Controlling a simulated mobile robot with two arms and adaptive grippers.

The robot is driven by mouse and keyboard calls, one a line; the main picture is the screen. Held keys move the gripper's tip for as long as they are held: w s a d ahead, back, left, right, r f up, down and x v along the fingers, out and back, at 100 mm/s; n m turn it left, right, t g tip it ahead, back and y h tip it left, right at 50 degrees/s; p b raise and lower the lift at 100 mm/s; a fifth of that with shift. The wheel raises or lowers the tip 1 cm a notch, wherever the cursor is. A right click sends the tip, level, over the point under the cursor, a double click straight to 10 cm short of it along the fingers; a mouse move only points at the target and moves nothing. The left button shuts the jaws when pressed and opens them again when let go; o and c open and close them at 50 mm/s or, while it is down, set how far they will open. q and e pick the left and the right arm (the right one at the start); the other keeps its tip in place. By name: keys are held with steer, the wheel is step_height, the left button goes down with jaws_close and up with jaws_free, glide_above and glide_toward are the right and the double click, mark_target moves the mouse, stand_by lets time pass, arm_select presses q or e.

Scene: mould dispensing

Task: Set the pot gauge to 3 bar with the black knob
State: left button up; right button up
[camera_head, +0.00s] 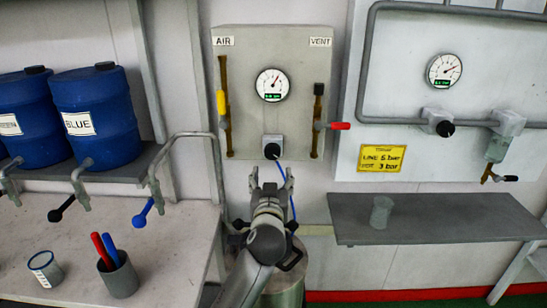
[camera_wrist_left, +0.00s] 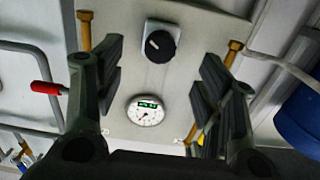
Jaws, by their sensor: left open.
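The pot gauge (camera_head: 272,84) is a round white dial on the grey panel. Its needle points up and right in the head view; its green readout is too small to read. The black knob (camera_head: 272,151) sits on a pale square plate below the gauge. My left gripper (camera_head: 271,175) is open and empty, just below the knob in the head view. In the left wrist view the knob (camera_wrist_left: 159,46) shows between the two spread fingers, apart from both, with the gauge (camera_wrist_left: 146,110) below it. My right gripper is not in view.
The panel has a yellow-handled AIR valve (camera_head: 221,102) at left and a red-handled VENT valve (camera_head: 339,126) at right. A second gauge (camera_head: 445,70) and black knob (camera_head: 445,128) are farther right, near a yellow sign (camera_head: 381,158). A lidded metal pot (camera_head: 283,288) stands below.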

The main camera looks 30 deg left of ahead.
mark_target(273, 155)
arm_select(q)
steer(key=x, duration=0.3)
steer(key=r+p+x, duration=0.1)
steer(key=x, duration=0.2)
steer(key=p+x, duration=0.1)
steer(key=x, duration=0.2)
steer(key=shift+a+r, duration=0.15)
steer(key=shift+r, duration=0.1)
steer(key=shift+x, duration=0.9)
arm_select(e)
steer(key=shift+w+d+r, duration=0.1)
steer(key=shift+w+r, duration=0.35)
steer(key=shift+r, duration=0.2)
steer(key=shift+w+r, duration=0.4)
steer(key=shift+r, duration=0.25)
arm_select(q)
steer(key=shift+f, duration=0.1)
steer(key=shift+c, duration=0.3)
steer(key=c, duration=1)
steer(key=shift+o, duration=0.2)
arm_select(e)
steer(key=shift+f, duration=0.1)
